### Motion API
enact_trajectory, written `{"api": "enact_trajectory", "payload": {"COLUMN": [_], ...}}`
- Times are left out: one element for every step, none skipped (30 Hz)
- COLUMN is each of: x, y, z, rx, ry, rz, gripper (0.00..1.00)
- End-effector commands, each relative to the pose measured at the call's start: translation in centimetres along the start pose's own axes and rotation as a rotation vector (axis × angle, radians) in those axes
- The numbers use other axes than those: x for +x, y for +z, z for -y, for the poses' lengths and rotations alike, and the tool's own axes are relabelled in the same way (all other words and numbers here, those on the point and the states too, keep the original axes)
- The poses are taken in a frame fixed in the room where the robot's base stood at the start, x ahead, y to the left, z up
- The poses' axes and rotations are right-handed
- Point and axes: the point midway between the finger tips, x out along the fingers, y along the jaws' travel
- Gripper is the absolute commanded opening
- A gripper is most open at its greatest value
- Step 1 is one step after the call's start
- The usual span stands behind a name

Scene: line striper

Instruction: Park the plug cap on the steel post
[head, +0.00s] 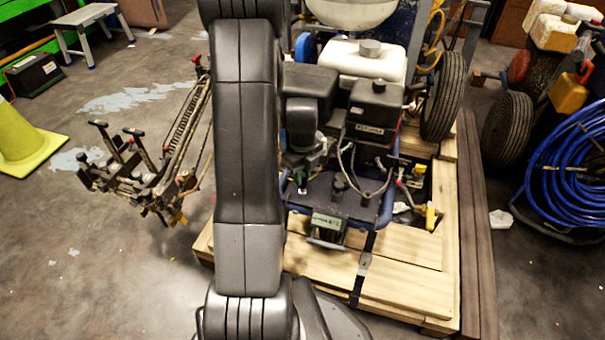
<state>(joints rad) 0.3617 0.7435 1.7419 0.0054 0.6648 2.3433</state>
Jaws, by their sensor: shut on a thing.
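My gripper (301,178) is small and dark in the head view, pointing down over the blue-framed deck (350,208) beside the engine. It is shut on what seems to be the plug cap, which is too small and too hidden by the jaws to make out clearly. My arm's large grey link fills the middle of the view and hides what lies behind it. I cannot pick out the steel post with certainty among the small fittings around the deck.
The engine (372,115) with its black housing and hoses stands right of my gripper. A white tank (345,62) is behind it. The machine sits on a wooden pallet (405,280). A blue hose coil (575,180) lies right. A yellow cone (22,135) stands left, with open floor in front.

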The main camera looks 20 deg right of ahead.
Motion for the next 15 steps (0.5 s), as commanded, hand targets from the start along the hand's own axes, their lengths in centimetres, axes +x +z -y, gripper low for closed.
{"api": "enact_trajectory", "payload": {"x": [0.1, 0.1, 0.2, 0.3, 0.4, 0.5, 0.6, 0.7, 0.8, 0.8, 0.9, 1.0, 1.1, 1.2, 1.3], "y": [0.0, 0.0, 0.0, 0.0, 0.0, 0.0, 0.0, 0.0, 0.0, 0.0, 0.0, 0.0, 0.0, 0.0, 0.0], "z": [0.0, 0.0, 0.0, 0.0, 0.0, 0.0, 0.0, 0.0, 0.0, 0.0, 0.0, 0.0, 0.0, 0.0, 0.0], "rx": [0.0, 0.0, 0.0, 0.0, 0.0, 0.0, 0.0, 0.0, 0.0, 0.0, 0.0, 0.0, 0.0, 0.0, 0.0], "ry": [0.0, 0.0, 0.0, 0.0, 0.0, 0.0, 0.0, 0.0, 0.0, 0.0, 0.0, 0.0, 0.0, 0.0, 0.0], "rz": [0.0, 0.0, 0.0, 0.0, 0.0, 0.0, 0.0, 0.0, 0.0, 0.0, 0.0, 0.0, 0.0, 0.0, 0.0], "gripper": [0.03, 0.03, 0.03, 0.03, 0.03, 0.03, 0.03, 0.03, 0.03, 0.03, 0.03, 0.03, 0.03, 0.03, 0.03]}}
